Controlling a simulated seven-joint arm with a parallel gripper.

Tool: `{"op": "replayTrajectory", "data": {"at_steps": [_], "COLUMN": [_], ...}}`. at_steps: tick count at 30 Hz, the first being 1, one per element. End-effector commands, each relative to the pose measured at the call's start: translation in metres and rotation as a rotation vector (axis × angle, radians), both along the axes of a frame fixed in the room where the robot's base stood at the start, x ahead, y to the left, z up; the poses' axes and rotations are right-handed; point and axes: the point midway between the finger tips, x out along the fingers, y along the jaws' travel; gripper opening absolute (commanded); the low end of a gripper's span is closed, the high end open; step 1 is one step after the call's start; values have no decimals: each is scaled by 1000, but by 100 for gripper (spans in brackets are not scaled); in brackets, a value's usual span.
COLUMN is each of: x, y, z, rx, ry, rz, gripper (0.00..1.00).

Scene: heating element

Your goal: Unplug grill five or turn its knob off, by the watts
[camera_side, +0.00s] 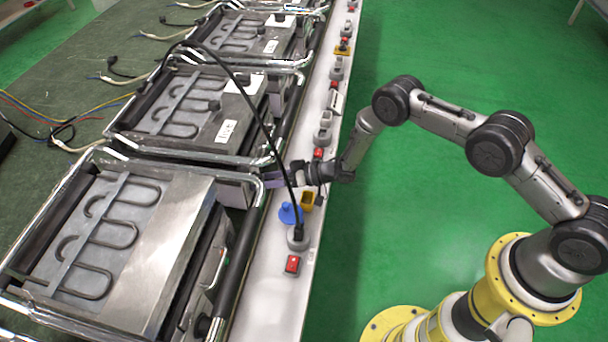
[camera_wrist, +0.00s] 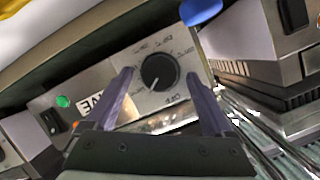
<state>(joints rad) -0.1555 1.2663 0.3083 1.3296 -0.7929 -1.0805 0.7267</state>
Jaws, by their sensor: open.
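In the wrist view a round black knob (camera_wrist: 160,71) sits on a metal control panel with small markings around it. My gripper (camera_wrist: 160,75) is open, one finger on each side of the knob; I cannot tell whether they touch it. A white label (camera_wrist: 94,103) left of the knob is partly hidden by the left finger; its visible letters end in "VE". A green lamp (camera_wrist: 63,101) is lit farther left. In the side view my gripper (camera_side: 274,180) is at the front of a grill (camera_side: 185,110); the knob is hidden there. A black plug (camera_side: 297,234) stands in a rail socket.
A white rail (camera_side: 270,305) with several sockets and red switches (camera_side: 292,264) runs along the grills. A blue cover (camera_side: 290,213) and a yellow piece (camera_side: 307,200) are near my gripper. A black cable (camera_side: 262,118) arches over the grill.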

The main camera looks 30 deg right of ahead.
Motion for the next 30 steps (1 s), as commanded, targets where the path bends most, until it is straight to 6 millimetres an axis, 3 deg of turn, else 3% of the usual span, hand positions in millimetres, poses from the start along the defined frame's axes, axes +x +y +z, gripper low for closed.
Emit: {"op": "replayTrajectory", "data": {"at_steps": [7,30], "x": [0,-77], "y": [-4,-109], "z": [-1,40], "rx": [145,141], "ry": [148,141], "rz": [-2,-5], "gripper": [87,87]}}
